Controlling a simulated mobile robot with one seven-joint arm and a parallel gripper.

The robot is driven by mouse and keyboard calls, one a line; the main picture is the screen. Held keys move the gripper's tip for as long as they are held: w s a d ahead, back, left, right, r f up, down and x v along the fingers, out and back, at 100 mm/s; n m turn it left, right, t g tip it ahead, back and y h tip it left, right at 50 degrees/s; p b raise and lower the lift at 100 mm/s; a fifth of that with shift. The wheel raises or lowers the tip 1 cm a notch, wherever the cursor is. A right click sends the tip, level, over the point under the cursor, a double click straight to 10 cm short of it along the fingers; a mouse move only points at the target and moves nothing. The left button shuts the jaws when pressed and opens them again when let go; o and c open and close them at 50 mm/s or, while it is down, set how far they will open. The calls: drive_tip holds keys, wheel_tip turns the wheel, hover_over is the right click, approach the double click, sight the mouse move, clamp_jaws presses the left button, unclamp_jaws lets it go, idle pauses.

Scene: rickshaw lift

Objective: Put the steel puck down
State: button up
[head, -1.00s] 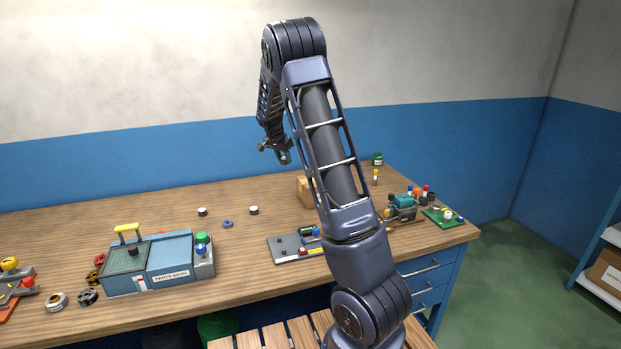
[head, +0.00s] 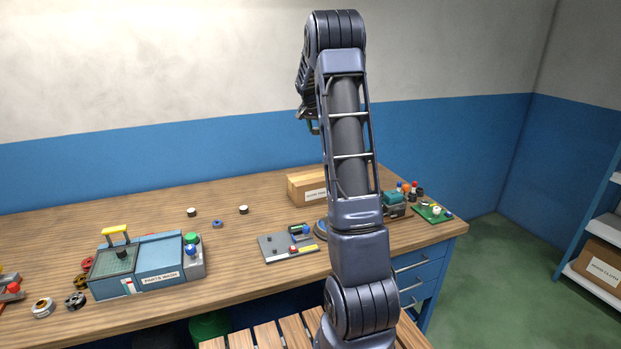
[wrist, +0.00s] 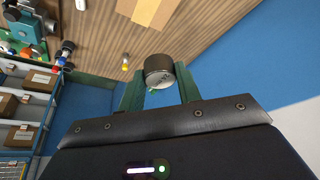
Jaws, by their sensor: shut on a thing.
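The steel puck (wrist: 159,71) is a short dark cylinder with a lighter grey end face in the wrist view. My gripper (wrist: 158,82) is shut on it, with one green finger on each side. In the head view my gripper (head: 314,127) hangs above the back of the bench, in front of the blue wall band. My arm partly hides it there, and I cannot make out the puck in that view. The wooden workbench (head: 150,215) lies below, well apart from the held puck.
A cardboard box (head: 306,188) stands at the back. A blue parts washer (head: 160,262) and grey panel (head: 275,248) stand nearer the front. A teal machine (head: 397,200) and green board (head: 428,213) are at the right end. The back left of the bench is mostly bare.

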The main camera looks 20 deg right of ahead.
sight(317, 175)
wheel_tip(317, 175, down, 20)
drive_tip(key=shift+d+r, duration=0.15)
idle(0.6)
drive_tip(key=o, duration=1.1)
drive_tip(key=shift+c, duration=0.2)
